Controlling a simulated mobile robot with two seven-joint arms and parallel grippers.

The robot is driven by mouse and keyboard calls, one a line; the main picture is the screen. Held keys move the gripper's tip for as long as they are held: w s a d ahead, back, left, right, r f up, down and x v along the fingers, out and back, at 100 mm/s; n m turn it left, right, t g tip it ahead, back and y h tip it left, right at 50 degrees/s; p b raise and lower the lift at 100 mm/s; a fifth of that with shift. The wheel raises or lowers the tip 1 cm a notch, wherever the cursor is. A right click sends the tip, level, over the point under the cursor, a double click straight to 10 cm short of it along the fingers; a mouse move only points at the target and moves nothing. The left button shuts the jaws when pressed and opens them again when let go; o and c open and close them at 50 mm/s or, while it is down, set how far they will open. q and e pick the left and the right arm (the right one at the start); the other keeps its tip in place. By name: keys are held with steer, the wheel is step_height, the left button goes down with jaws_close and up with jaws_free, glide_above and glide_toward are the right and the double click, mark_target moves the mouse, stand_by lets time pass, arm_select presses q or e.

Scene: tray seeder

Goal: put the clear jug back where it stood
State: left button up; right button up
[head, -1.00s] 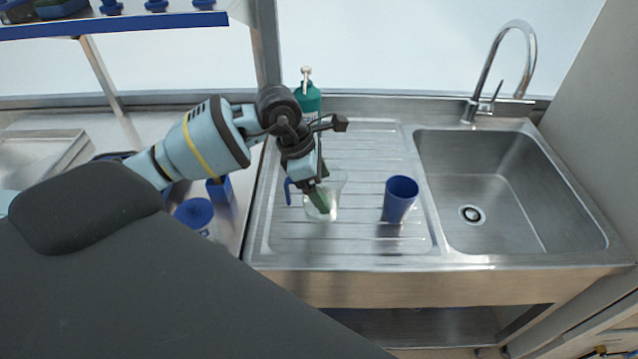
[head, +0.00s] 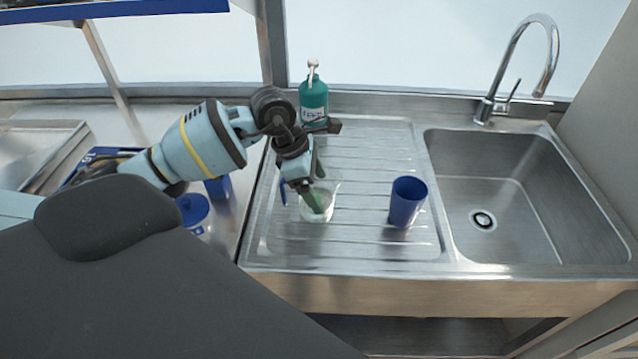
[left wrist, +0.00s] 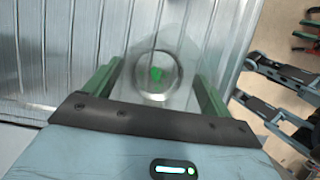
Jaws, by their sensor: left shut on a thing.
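The clear jug (head: 325,213) is see-through, with a blue handle on its left side in the head view. It is over the left part of the ribbed steel drainboard (head: 350,245). My left gripper (head: 312,198) has green fingers and is shut on the jug. In the left wrist view the jug (left wrist: 157,98) sits between the two fingers, and its round end shows as a ring. I cannot tell whether its base touches the drainboard. My right gripper is not in view.
A blue cup (head: 408,203) stands on the drainboard to the right of the jug. A teal pump bottle (head: 313,100) is at the back. The sink basin (head: 530,190) and tap (head: 545,60) are at the right. A blue-lidded tub (head: 193,210) stands left of the drainboard.

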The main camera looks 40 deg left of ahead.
arm_select(q)
steer(key=o, duration=1.2)
steer(key=shift+r, duration=0.25)
steer(key=v, duration=1.1)
steer(key=shift+s+a+r, duration=0.15)
steer(key=shift+r, duration=0.2)
